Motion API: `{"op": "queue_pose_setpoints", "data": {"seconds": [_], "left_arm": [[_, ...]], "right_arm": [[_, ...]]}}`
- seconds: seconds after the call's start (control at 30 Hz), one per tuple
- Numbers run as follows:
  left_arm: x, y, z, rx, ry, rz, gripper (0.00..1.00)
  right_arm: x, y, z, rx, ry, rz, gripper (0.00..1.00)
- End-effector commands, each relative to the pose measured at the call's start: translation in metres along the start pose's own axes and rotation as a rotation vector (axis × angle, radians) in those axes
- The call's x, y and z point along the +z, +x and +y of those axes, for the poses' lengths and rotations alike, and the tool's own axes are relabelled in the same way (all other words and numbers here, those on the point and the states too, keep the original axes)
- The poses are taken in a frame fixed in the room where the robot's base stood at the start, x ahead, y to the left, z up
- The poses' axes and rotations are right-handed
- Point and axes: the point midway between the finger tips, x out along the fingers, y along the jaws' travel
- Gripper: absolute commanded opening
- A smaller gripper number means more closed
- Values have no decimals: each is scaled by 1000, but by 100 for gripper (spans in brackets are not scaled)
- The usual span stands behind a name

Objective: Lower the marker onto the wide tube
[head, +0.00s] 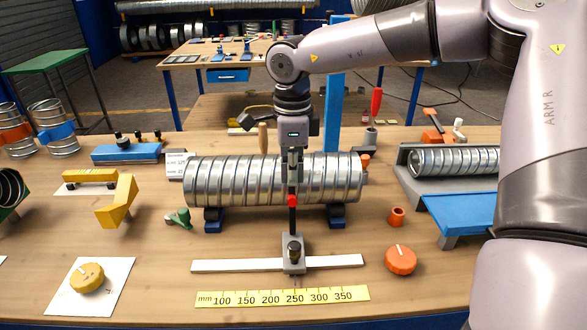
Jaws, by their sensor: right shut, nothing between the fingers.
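The wide tube (225,181) is a silvery spiral-ribbed duct lying on two dark blue supports in the middle of the table. A black upright rod with a red end, seemingly the marker (292,202), stands in front of the tube. It rises from a grey block on a white rail (230,265). Whether the red end touches the tube cannot be told. My right gripper (291,182) points down, shut and empty, in front of the tube just above the red end. It hides part of the tube. My left gripper is out of view.
A yellow mm scale (283,297) lies before the rail. An orange knob (400,260) and an orange cup (396,217) are on the right. A green piece (180,218) and yellow bracket (117,202) are left. A narrower tube (455,160) rests in a grey holder at right.

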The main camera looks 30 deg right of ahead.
Motion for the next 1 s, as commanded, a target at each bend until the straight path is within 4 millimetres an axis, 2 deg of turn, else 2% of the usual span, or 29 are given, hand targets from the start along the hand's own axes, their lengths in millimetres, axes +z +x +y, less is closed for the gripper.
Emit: {"op": "queue_pose_setpoints", "data": {"seconds": [0.17,0.33,1.0], "left_arm": [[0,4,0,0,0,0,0],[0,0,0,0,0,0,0],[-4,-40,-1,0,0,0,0]], "right_arm": [[0,1,7,0,0,0,0],[0,-7,7,-1,1,0,0],[0,-74,7,-1,1,0,0]]}}
